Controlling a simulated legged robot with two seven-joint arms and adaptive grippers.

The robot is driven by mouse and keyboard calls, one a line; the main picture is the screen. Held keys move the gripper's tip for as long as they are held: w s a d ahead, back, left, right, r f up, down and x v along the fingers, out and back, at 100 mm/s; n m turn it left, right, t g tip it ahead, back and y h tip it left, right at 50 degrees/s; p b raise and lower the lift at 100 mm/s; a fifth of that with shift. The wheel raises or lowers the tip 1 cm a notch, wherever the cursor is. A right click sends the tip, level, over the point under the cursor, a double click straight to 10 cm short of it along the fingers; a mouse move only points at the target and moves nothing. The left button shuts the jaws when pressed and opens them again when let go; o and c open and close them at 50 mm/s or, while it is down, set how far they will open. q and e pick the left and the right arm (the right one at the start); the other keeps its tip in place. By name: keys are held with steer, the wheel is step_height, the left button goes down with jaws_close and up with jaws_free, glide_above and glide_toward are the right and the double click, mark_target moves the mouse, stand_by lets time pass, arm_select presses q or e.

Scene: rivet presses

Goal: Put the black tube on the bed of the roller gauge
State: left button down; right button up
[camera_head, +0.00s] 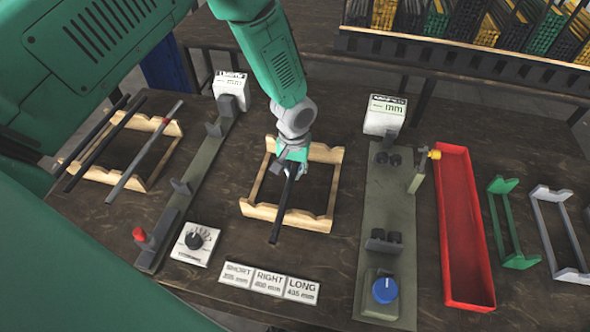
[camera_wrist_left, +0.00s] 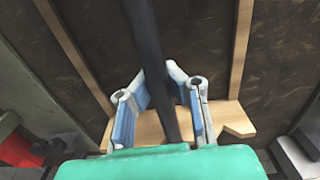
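The black tube (camera_head: 283,212) lies lengthwise over the middle wooden rack (camera_head: 315,222), its near end sticking out past the near rail. My left gripper (camera_head: 292,172) is at the tube's far part. In the left wrist view the tube (camera_wrist_left: 148,40) passes between the two blue-padded fingers (camera_wrist_left: 160,95), which are close against it on both sides. I cannot tell whether the tube touches the rack. The roller gauge, a long grey-green bed (camera_head: 386,200) with black rollers (camera_head: 384,240) and a blue knob, stands to the right; its bed is empty. My right gripper is out of view.
Another gauge (camera_head: 190,190) with a red knob and dial box stands left of the middle rack. A left rack (camera_head: 150,124) holds several rods. A red tray (camera_head: 466,230) and green (camera_head: 515,262) and white stands lie right.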

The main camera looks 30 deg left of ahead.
arm_select(q)
steer(key=c, duration=1.7)
jaws_free()
steer(key=shift+d, duration=0.1)
steer(key=shift+c, duration=0.2)
steer(key=shift+d+r, duration=0.15)
steer(key=shift+d, duration=0.25)
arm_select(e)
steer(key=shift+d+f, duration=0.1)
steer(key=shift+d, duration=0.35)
